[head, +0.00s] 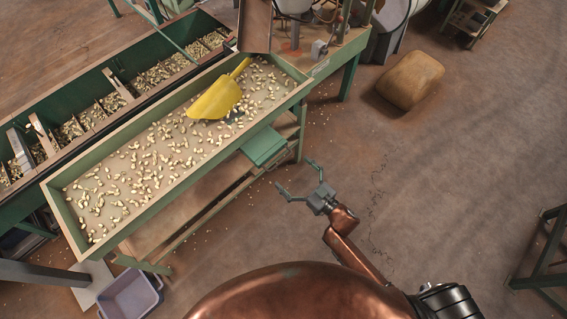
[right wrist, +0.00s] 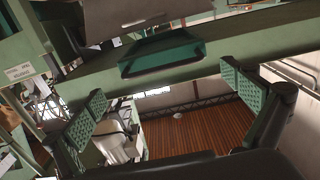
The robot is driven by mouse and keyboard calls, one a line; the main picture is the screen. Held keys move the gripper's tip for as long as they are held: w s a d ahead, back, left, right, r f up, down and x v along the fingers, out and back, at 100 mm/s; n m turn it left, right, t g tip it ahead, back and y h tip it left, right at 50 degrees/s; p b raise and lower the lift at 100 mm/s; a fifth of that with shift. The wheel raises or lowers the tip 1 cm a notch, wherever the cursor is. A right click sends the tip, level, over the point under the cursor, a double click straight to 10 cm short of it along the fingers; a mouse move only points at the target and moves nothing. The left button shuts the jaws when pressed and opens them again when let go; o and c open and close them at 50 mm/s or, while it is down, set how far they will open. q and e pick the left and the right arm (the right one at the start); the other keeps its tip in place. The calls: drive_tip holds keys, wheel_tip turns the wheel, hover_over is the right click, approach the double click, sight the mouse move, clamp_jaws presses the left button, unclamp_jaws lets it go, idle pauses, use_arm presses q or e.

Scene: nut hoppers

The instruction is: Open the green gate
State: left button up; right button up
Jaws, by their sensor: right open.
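The green gate (head: 264,147) sticks out from the near long side of the nut tray (head: 200,163), toward its right end. In the right wrist view the green gate (right wrist: 165,54) shows as a dark green tapered piece under a beam, ahead of the fingers. My right gripper (head: 296,176) is open and empty, just right of and below the gate in the head view, apart from it. Its two green padded fingers (right wrist: 165,92) are spread wide in the right wrist view. My left gripper is not in view.
Nuts and a yellow scoop (head: 217,98) lie in the tray. A second green trough (head: 90,112) with dividers runs behind it. A purple bin (head: 131,296) stands on the floor at lower left. A sack (head: 410,80) lies at upper right. The floor between is clear.

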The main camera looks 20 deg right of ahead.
drive_tip(key=v, duration=0.6)
drive_tip(key=shift+s+d, duration=0.1)
drive_tip(key=shift+s, duration=0.05)
